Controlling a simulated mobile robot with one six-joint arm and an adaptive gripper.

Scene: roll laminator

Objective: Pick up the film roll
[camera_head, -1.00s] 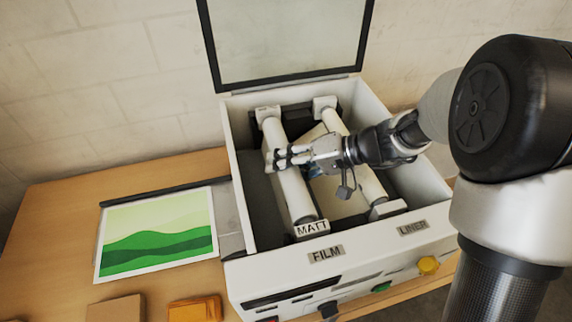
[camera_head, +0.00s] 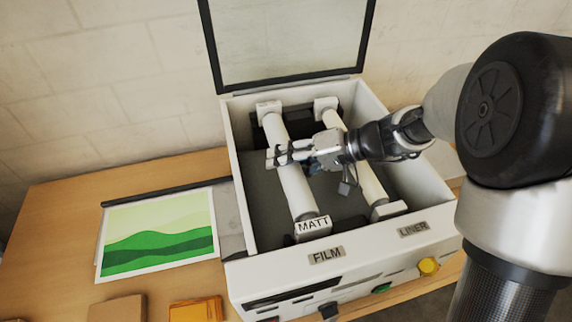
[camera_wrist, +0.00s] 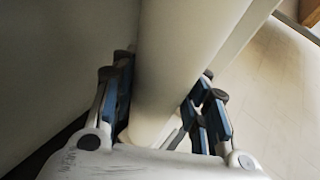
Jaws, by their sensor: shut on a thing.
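The film roll (camera_head: 296,190) is a long white cylinder with a tag reading MATT at its near end. It is in the left part of the open laminator (camera_head: 236,185), behind the FILM label. My gripper (camera_head: 275,157) is shut around the roll's middle, reaching in from the right. In the wrist view the roll (camera_wrist: 188,50) runs between the two fingers (camera_wrist: 160,105), which hide part of its sides. I cannot tell exactly how far the roll stands above its supports.
A second white roll (camera_head: 372,187) lies to the right, behind the LINER label (camera_head: 413,229). The raised lid (camera_head: 290,40) stands at the back. A green landscape print (camera_head: 157,235) lies on the wooden table (camera_head: 50,230), with brown (camera_head: 117,309) and orange (camera_head: 196,309) blocks in front.

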